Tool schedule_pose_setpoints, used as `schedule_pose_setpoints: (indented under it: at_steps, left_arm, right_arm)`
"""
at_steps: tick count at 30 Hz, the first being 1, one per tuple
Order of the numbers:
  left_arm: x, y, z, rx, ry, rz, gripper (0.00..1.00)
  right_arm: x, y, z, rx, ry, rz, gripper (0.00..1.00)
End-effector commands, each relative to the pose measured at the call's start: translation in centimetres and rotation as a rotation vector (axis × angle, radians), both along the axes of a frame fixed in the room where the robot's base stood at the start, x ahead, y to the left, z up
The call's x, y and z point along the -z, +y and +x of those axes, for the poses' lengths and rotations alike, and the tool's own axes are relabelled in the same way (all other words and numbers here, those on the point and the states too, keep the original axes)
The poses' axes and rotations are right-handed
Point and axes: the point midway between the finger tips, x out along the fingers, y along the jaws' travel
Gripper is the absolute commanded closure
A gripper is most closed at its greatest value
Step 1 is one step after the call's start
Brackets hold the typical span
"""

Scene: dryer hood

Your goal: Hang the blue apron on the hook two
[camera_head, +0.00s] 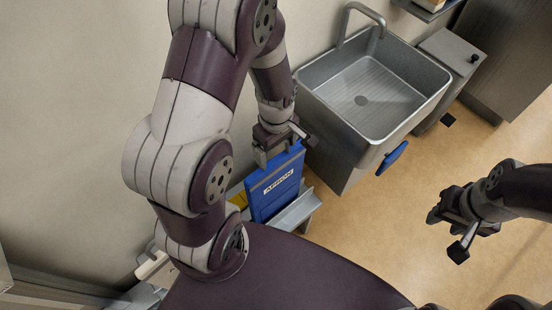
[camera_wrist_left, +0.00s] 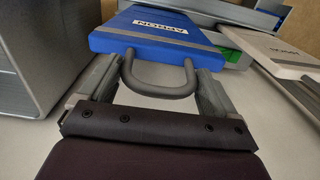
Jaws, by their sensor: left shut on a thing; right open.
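The blue apron (camera_head: 272,192) is a flat blue panel with a white label reading "APRON". It is below my left gripper (camera_head: 277,148), left of the sink. In the left wrist view the blue apron (camera_wrist_left: 135,28) has a grey loop handle (camera_wrist_left: 160,90), and my left gripper (camera_wrist_left: 157,95) is shut on that loop. My right gripper (camera_head: 449,233) is open and empty over the floor at the right. I cannot identify hook two in either view.
A metal sink (camera_head: 335,115) with a tap stands right of the apron. A blue item (camera_head: 393,156) is at the sink's front. A grey tray-like holder (camera_head: 297,212) and a yellow piece (camera_head: 239,199) are by the apron. A pale labelled panel (camera_wrist_left: 270,50) shows in the wrist view.

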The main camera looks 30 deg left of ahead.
Motion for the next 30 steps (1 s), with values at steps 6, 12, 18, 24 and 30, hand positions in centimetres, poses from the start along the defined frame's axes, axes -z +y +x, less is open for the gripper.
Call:
schedule_pose_setpoints:
  at_steps: [6,12,18,24,30]
  left_arm:
    - [3.0,0.0,-0.1,0.000,0.002,0.000,0.79]
    - [3.3,0.0,0.0,0.000,-0.001,0.000,0.79]
    - [3.8,0.0,0.0,0.000,0.000,0.000,0.79]
    - [3.7,0.0,0.0,0.000,0.000,0.000,0.00]
    - [3.4,0.0,0.0,0.000,-0.001,0.001,0.00]
  right_arm:
    - [-0.6,0.0,0.0,0.000,0.000,0.000,0.57]
    - [-0.5,0.0,0.0,0.000,0.000,0.000,0.57]
    - [-0.2,0.0,0.0,0.000,0.000,0.000,0.57]
    - [-0.3,0.0,0.0,0.000,0.000,0.000,0.57]
    - [0.3,0.0,0.0,0.000,0.000,0.000,0.57]
